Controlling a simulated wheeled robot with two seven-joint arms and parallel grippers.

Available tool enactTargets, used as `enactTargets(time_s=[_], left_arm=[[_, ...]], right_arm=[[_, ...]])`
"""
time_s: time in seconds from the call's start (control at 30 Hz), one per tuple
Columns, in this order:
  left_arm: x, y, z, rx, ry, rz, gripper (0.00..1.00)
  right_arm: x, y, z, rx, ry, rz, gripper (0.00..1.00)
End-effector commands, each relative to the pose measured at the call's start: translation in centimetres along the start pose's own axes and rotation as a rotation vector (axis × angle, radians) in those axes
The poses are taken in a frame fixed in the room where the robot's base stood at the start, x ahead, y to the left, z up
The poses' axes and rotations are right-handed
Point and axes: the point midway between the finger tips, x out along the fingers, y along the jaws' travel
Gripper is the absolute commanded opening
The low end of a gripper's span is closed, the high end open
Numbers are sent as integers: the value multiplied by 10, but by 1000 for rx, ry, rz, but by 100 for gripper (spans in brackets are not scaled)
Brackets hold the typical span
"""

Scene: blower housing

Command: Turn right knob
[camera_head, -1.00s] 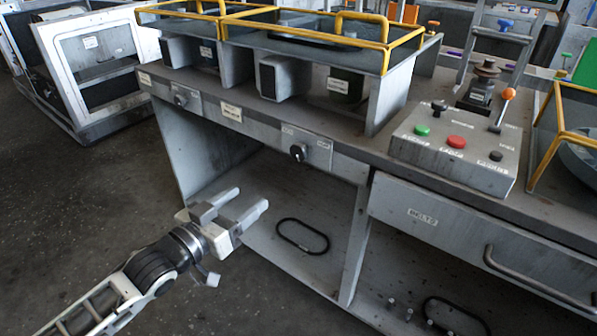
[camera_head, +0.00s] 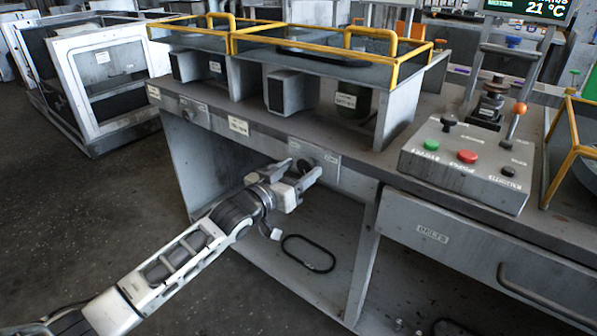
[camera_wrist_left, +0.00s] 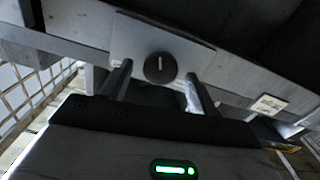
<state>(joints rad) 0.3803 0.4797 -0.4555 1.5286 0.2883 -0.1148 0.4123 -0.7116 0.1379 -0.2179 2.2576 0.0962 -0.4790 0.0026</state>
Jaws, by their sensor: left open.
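The right knob (camera_head: 306,165) is a dark round dial on a grey plate (camera_head: 327,158) on the workbench's front edge. My left gripper (camera_head: 304,170) is at this knob in the head view and hides part of it. In the left wrist view the knob (camera_wrist_left: 160,67) shows a pale upright mark, between and beyond the two fingertips (camera_wrist_left: 159,75). The gripper is open, with a finger on each side of the knob and no visible contact. The left knob (camera_head: 187,114) sits on its own plate further left. My right gripper is not in view.
A control box (camera_head: 470,165) with coloured buttons stands on the bench to the right. Yellow-railed housings (camera_head: 330,52) stand above the bench. A drawer (camera_head: 470,245) and a black belt loop (camera_head: 308,253) on the lower shelf are below. Open floor lies at left.

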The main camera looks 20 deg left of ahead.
Motion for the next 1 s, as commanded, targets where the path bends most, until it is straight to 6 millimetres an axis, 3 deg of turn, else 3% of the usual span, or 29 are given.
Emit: enactTargets(time_s=[0.33,0.37,0.5,1.0], left_arm=[[5,0,0,0,0,0,60],[5,0,0,0,0,0,55],[5,0,0,0,0,0,16],[4,0,-1,112,-1,-1,16]], right_arm=[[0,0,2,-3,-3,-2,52],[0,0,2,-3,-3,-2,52],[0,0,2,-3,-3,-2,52],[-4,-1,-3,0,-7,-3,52]])
